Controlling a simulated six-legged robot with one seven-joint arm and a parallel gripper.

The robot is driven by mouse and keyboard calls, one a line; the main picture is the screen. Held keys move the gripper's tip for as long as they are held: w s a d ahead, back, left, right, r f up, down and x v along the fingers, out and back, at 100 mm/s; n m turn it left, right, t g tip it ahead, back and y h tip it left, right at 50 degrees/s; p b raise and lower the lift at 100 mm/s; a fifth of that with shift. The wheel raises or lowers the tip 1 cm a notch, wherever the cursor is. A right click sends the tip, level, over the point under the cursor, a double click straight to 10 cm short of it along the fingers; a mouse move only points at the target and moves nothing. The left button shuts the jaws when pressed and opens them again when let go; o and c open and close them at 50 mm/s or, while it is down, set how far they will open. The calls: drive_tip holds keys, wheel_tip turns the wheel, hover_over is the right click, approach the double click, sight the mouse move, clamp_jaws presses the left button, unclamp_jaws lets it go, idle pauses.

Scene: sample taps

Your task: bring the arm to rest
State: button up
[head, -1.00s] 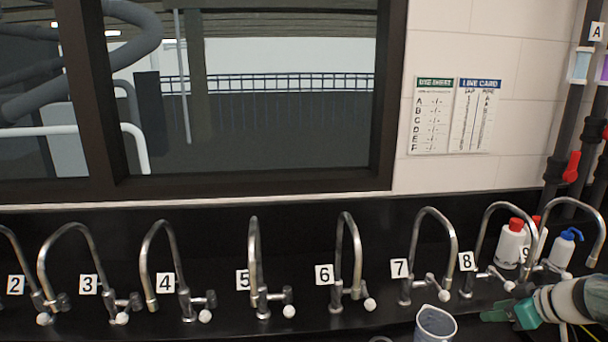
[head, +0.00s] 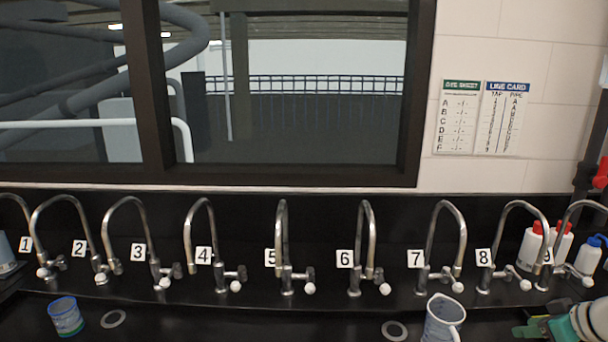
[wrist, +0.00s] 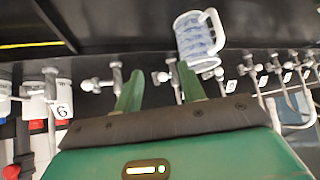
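My gripper (head: 540,329) shows at the lower right of the head view, in front of taps 8 and 9 and right of a clear jug (head: 443,322). In the wrist view its two green fingers (wrist: 160,88) stand apart with nothing between them, so it is open and empty. The jug also shows in the wrist view (wrist: 198,42), beyond the fingertips and apart from them. Only the end of my arm is in the head view; the rest is out of the picture.
A row of numbered curved taps (head: 283,245) lines the back of the black bench. A beaker (head: 66,316) with a blue rim stands at the lower left. Bottles with red caps (head: 532,246) and a blue-topped bottle (head: 590,255) stand behind the taps at right.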

drive_tip(key=w+a+r+g+h, duration=0.15)
drive_tip(key=a+g, duration=0.25)
drive_tip(key=a, duration=1.5)
drive_tip(key=s+a+r+m, duration=0.1)
drive_tip(key=s+a+r, duration=0.1)
drive_tip(key=s+a, duration=0.4)
drive_tip(key=s+a+r+m+t+h, duration=0.1)
drive_tip(key=s+a+r+m, duration=0.1)
drive_tip(key=s+a, duration=0.4)
drive_tip(key=a, duration=0.5)
drive_tip(key=shift+s+r, duration=0.3)
drive_tip(key=shift+s, duration=0.05)
drive_tip(key=shift+a, duration=0.1)
